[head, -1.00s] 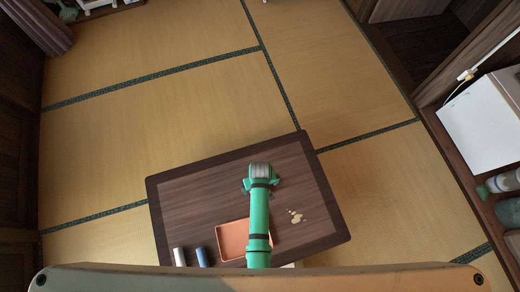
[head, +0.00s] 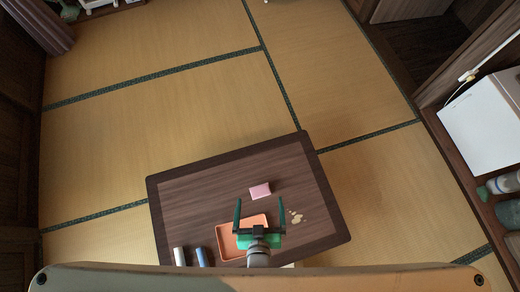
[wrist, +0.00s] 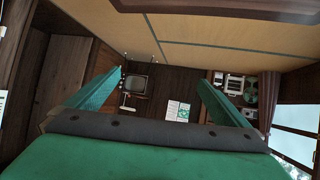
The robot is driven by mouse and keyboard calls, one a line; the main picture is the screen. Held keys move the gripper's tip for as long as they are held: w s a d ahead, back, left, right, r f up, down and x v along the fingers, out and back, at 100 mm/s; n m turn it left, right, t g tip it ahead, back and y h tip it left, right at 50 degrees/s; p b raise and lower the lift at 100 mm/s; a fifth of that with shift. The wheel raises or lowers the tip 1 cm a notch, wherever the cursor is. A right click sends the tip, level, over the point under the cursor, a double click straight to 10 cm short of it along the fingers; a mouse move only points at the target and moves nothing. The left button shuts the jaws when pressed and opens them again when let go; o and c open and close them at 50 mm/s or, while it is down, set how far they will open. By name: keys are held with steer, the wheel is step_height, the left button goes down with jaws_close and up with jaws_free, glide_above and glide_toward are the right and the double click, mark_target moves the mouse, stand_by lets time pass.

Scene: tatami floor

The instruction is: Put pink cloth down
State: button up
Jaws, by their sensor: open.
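The pink cloth (head: 260,190) lies folded on the dark wooden table (head: 190,203), near the middle of its top. My gripper (head: 259,203) is open and empty, with its two green fingers spread. In the head view it shows nearer to me than the cloth, over the orange tray, and apart from the cloth. In the wrist view my open fingers (wrist: 155,90) frame the far room, and the cloth is not in that view.
The orange tray (head: 226,245) is partly hidden by my gripper. A white cylinder (head: 179,256) and a blue one (head: 202,257) stand left of it. The table's left part is clear.

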step_height(320, 180, up, 15)
steer(key=s+t, duration=0.2)
steer(key=t, duration=0.1)
steer(key=shift+s+m+t, duration=0.3)
steer(key=shift+s+m, duration=0.1)
steer(key=shift+s+d, duration=0.1)
steer(key=shift+d, duration=0.05)
